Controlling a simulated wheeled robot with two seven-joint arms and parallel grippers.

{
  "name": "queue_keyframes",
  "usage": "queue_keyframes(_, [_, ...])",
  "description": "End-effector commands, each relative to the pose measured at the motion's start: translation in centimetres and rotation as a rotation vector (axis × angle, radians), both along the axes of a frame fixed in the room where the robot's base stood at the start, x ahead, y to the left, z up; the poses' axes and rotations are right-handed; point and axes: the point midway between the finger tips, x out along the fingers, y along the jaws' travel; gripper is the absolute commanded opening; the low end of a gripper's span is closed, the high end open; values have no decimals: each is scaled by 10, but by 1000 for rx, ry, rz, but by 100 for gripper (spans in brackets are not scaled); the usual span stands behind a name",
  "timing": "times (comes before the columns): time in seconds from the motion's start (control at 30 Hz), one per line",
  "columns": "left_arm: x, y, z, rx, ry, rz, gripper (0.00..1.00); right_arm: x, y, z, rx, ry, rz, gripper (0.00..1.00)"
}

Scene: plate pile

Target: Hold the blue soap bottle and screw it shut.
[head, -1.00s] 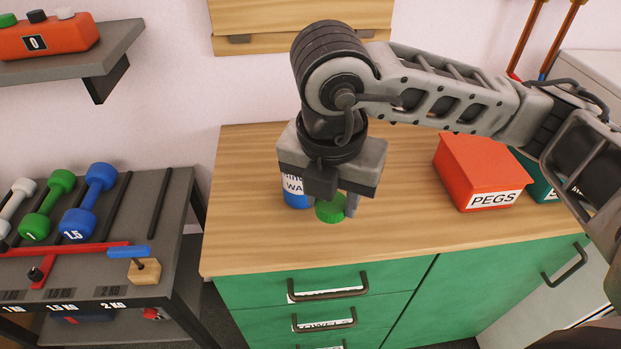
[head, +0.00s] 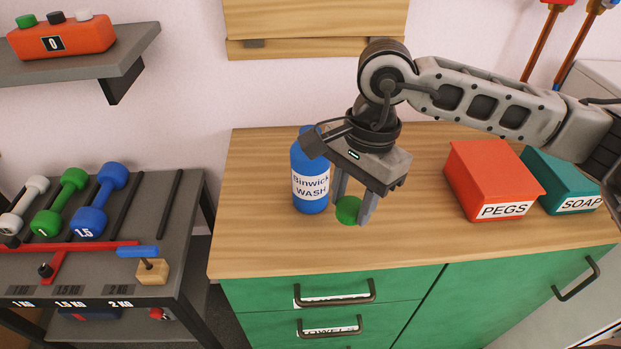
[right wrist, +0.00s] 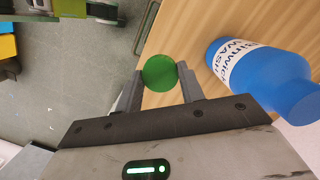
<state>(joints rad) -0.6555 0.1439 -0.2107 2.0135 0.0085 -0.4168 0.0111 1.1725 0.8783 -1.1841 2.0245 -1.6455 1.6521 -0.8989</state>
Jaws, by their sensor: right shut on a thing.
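The blue soap bottle (head: 309,204) with a white "Binwick WASH" label stands upright on the wooden counter; my right gripper partly hides its top in the head view. It also shows at the right of the right wrist view (right wrist: 262,65). My right gripper (head: 352,208) is just right of the bottle, apart from it, pointing down. Its fingers are shut on a round green cap (head: 347,211), which shows between the fingertips in the right wrist view (right wrist: 159,73). The cap's height above the counter is hard to tell. My left gripper is not in view.
A red PEGS box (head: 488,175) and a teal SOAP box (head: 562,181) stand at the counter's right. A grey rack with dumbbells (head: 92,222) is at the left. The counter (head: 260,245) is clear in front of the bottle.

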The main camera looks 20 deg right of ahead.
Motion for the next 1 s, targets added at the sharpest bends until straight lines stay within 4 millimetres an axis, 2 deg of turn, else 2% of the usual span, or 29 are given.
queue_keyframes(0.1, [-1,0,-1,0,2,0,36,4,-4,-4,-1,1,337,18])
queue_keyframes(0.2, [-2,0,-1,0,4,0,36,7,-8,-7,-1,0,604,18])
queue_keyframes(0.4, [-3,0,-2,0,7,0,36,11,-15,-12,-1,-1,994,18])
queue_keyframes(0.6, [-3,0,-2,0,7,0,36,13,-17,-14,-1,-1,1142,18])
queue_keyframes(1.0, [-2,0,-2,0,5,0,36,12,-17,-14,0,-2,1149,18])
